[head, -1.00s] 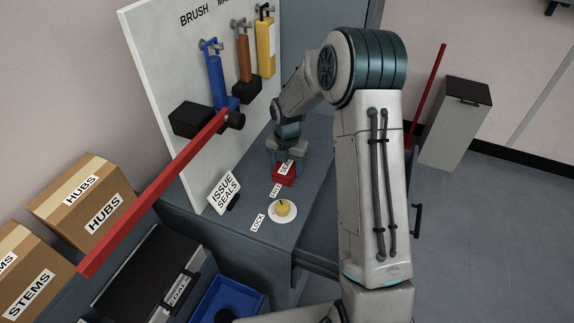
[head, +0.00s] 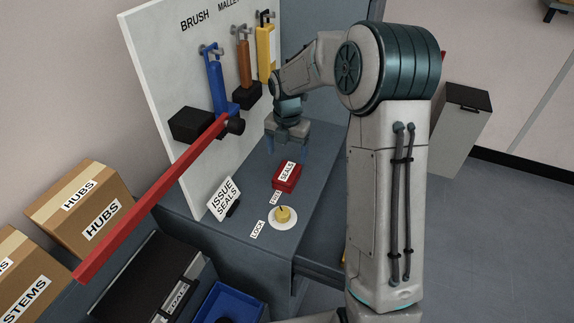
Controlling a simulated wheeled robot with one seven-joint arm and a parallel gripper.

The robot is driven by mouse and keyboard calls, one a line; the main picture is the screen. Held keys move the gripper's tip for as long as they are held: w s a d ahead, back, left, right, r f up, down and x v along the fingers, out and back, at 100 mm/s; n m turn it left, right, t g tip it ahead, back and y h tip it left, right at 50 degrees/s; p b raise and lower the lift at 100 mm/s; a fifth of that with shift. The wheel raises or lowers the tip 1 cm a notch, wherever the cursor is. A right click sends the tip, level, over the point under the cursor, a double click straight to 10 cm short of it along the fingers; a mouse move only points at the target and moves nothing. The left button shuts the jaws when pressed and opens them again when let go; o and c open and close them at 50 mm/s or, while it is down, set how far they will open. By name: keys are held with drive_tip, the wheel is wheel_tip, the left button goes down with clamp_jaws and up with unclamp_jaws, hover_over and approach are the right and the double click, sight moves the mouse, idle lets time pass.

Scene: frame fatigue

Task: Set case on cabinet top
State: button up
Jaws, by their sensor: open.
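A small red case (head: 286,177) with a white SEALS label lies on the grey-blue cabinet top (head: 262,240). It rests just behind the yellow knob and the FREE label. My gripper (head: 288,148) is open and empty, pointing down above and slightly behind the case, apart from it. Its fingertips are partly hard to make out against the cabinet top.
A yellow knob (head: 283,215) on a white disc sits near the front edge. An ISSUE SEALS sign (head: 223,198) stands to its left. A red bar (head: 150,198) crosses at left, before a white tool board (head: 160,85). A blue tray (head: 229,304) lies below.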

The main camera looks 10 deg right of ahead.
drive_tip(key=s+r+m+t, duration=0.1)
drive_tip(key=s+r+m, duration=0.7)
drive_tip(key=r, duration=0.1)
drive_tip(key=s+d+r+m+t, duration=0.1)
drive_tip(key=s+m, duration=0.9)
drive_tip(key=s+d+r+m+t, duration=0.1)
drive_tip(key=s+m, duration=0.9)
drive_tip(key=m, duration=0.1)
drive_tip(key=shift+d+r, duration=0.25)
drive_tip(key=shift+d, duration=0.05)
drive_tip(key=shift+c, duration=0.4)
